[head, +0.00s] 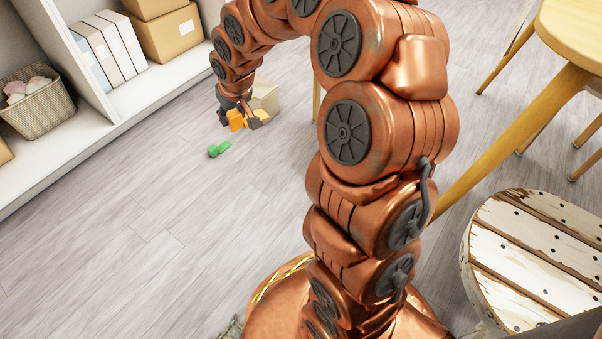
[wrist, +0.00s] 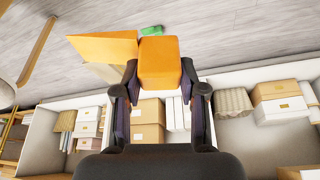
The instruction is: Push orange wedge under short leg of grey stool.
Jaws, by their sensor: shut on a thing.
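My gripper (head: 243,121) is at the far end of my arm, in the upper middle of the head view. In the wrist view my gripper (wrist: 160,78) is shut on the orange wedge (wrist: 160,60), which sits between its two fingers. The orange wedge also shows at the gripper in the head view (head: 235,119). A lighter orange face (wrist: 105,47) shows to its left in the wrist view; I cannot tell if it is part of the same piece. I cannot make out a grey stool or its short leg in either view.
A small green piece (head: 219,148) lies on the floor near the gripper. A beige block (head: 266,97) is just behind the gripper. Shelves with boxes (head: 172,40) and a basket (head: 38,100) line the left. A weathered white round top (head: 530,260) and yellow wooden furniture (head: 575,30) are right.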

